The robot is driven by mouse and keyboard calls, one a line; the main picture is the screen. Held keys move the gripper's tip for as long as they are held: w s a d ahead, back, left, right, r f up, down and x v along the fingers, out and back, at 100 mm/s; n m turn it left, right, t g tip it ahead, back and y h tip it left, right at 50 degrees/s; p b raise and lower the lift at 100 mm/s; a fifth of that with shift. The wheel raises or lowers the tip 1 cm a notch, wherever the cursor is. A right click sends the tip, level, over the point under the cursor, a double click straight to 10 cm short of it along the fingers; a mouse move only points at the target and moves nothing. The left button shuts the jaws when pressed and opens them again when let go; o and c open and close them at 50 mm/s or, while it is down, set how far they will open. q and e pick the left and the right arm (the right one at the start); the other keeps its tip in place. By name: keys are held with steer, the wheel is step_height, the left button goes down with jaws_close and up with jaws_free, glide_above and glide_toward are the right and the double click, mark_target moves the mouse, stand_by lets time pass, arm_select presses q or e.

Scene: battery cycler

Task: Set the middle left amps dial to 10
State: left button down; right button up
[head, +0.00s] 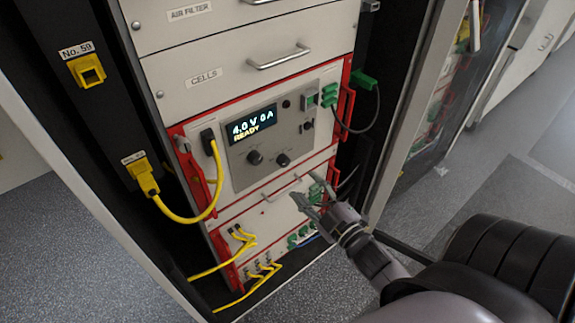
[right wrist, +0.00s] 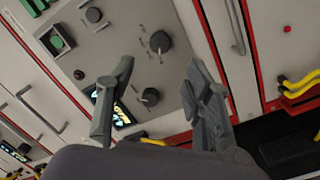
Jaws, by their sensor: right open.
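The cycler panel (head: 262,180) has a lit display (head: 252,125) that reads 4.0 V 0 A READY. Below it are two black dials, a left one (head: 255,157) and a right one (head: 283,160). Their labels are too small to read, so I cannot tell which is amps. In the right wrist view the right dial (right wrist: 160,42) and left dial (right wrist: 150,96) lie between and beyond the fingers. My right gripper (head: 308,189) is open and empty, below and right of the dials in the head view, apart from them. It also shows in the right wrist view (right wrist: 160,66). My left gripper is not in view.
A red frame (head: 346,103) edges the unit. An open cabinet door frame (head: 410,100) stands to the right.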

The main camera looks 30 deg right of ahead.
mark_target(285, 164)
steer(key=w, duration=0.9)
steer(key=shift+p, duration=0.3)
jaws_close()
